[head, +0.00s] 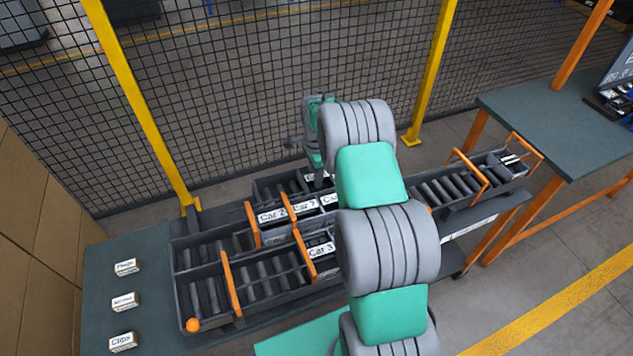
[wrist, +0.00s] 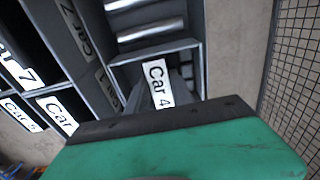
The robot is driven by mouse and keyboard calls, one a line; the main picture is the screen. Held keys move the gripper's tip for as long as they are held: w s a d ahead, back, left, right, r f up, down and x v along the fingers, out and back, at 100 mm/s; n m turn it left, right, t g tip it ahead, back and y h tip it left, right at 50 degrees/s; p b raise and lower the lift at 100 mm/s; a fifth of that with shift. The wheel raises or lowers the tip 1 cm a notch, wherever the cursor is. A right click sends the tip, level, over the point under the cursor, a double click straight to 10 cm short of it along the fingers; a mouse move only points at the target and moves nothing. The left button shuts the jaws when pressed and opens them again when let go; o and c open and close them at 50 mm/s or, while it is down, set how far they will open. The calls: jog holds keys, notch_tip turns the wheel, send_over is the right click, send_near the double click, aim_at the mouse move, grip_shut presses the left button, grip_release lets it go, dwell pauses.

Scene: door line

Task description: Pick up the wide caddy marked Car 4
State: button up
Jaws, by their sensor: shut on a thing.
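The caddy marked Car 4 (wrist: 157,83) shows in the wrist view just beyond the green body of my gripper. Its white label is tilted and readable, and grey metal shows beside it. My gripper is shut on this caddy, but its fingertips and the exact grip are largely hidden behind the green body. In the head view, my gripper (head: 318,176) reaches down over the back row, partly behind my arm. A label there beginning "Ca" (head: 330,199) is cut off by my arm, so its number cannot be read.
Caddies marked Car 2 (head: 272,215), Car 7 (head: 305,205) and Car 3 (head: 321,249) stand close by in the dark roller lanes. An orange ball (head: 193,325) sits at the near left corner. A wire fence (head: 240,90) stands behind. A workbench (head: 560,120) is at right.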

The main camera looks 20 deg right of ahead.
grip_shut()
jog(key=shift+r, duration=0.15)
jog(key=shift+w+r, duration=0.1)
jog(key=shift+r, duration=0.25)
notch_tip(320, 180, up, 14)
jog(key=shift+p, duration=0.35)
